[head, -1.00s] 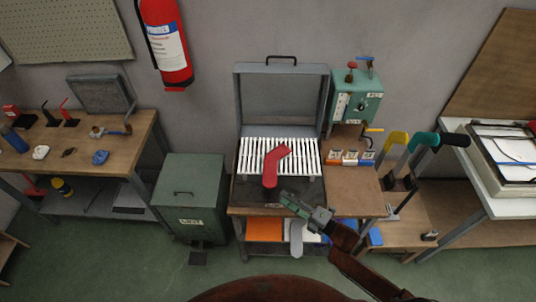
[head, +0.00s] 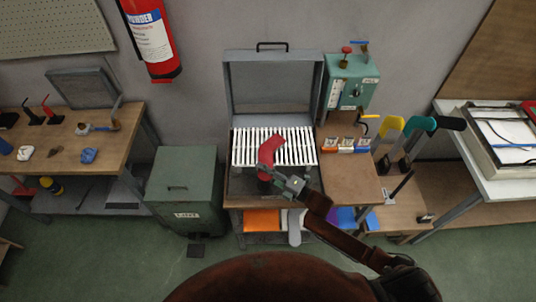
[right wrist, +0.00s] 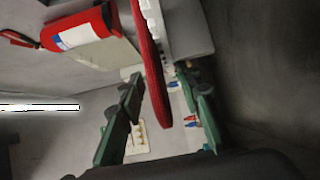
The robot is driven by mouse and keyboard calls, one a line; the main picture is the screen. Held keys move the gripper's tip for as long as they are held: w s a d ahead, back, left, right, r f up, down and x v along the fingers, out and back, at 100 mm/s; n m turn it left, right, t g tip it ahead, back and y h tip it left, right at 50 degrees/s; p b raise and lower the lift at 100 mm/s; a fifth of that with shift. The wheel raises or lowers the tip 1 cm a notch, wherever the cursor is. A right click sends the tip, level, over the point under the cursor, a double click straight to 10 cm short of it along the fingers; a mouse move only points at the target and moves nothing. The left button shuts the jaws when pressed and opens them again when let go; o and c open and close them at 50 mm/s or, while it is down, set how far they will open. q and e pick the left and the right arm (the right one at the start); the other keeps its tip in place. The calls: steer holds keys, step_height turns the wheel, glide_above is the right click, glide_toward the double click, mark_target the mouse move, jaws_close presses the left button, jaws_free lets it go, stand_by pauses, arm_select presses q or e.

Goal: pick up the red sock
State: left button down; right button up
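The red sock (head: 270,149) stands up, bent at the top, at the front of the white slatted rack in the open grey case. My right gripper (head: 268,176) is at its lower part in the head view. In the right wrist view the sock (right wrist: 152,75) shows as a narrow red shape between the two green fingers of my right gripper (right wrist: 158,76). The fingers are apart, with a gap visible on each side of the sock. The sock's lower end is partly hidden by the gripper in the head view. My left gripper is not in view.
The slatted rack (head: 300,147) and raised case lid (head: 268,88) are behind the sock. A teal box (head: 350,84) and small labelled bins (head: 345,145) stand to the right. A green bin (head: 186,190) stands at left. The brown bench top (head: 348,186) has bare room.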

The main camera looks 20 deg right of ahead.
steer(key=shift+w+a, duration=0.1)
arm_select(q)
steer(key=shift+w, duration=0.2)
arm_select(e)
jaws_close()
